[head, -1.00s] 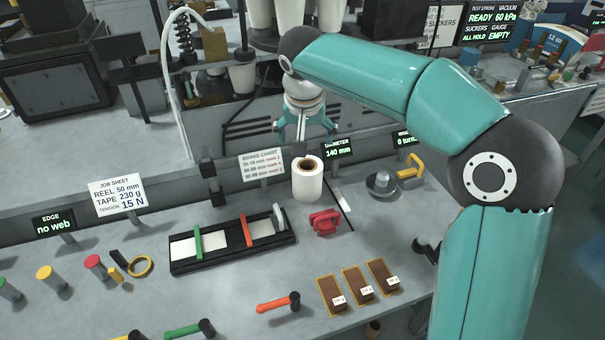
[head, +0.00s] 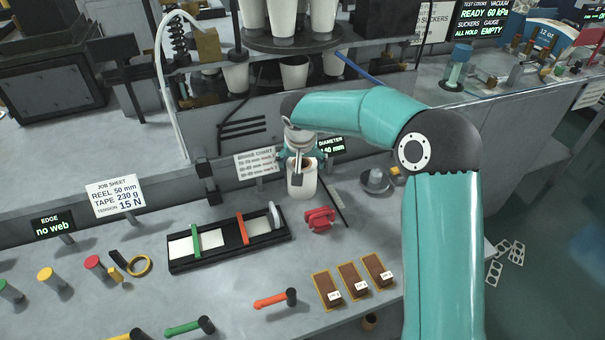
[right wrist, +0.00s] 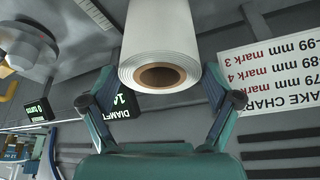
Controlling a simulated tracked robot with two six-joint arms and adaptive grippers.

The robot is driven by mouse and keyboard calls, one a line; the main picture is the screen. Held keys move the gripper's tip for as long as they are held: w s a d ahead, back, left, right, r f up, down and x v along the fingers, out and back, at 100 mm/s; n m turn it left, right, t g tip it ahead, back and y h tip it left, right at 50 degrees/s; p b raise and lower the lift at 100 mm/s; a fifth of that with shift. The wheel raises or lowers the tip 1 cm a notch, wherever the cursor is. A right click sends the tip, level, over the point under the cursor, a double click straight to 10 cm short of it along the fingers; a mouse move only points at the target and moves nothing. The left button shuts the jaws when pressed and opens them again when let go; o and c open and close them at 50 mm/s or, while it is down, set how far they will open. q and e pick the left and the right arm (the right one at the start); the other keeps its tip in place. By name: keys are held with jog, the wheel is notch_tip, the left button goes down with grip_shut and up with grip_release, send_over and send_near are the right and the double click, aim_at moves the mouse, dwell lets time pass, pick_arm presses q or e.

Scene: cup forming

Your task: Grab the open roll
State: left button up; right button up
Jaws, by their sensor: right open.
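The open roll (head: 302,183) is a white paper roll with a brown core, standing upright on the bench near the back wall. My right gripper (head: 300,160) is over its top in the head view and hides part of it. In the right wrist view the roll (right wrist: 160,45) lies between the two fingers of my right gripper (right wrist: 160,92), with its layered end and brown core facing the camera. The fingers are open, one on each side; I cannot tell if either touches the paper. My left gripper is not in view.
A red block (head: 320,219) and a black tray with white strips (head: 228,242) stand in front of the roll. The diameter sign (head: 331,145) and a brake chart (head: 257,162) stand behind it. A metal disc (head: 375,181) is to the right.

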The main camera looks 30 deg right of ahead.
jog(key=shift+w+d+f, duration=0.1)
jog(key=shift+w+f, duration=0.05)
jog(key=shift+f, duration=0.35)
jog(key=c, duration=1)
jog(key=shift+r, duration=0.1)
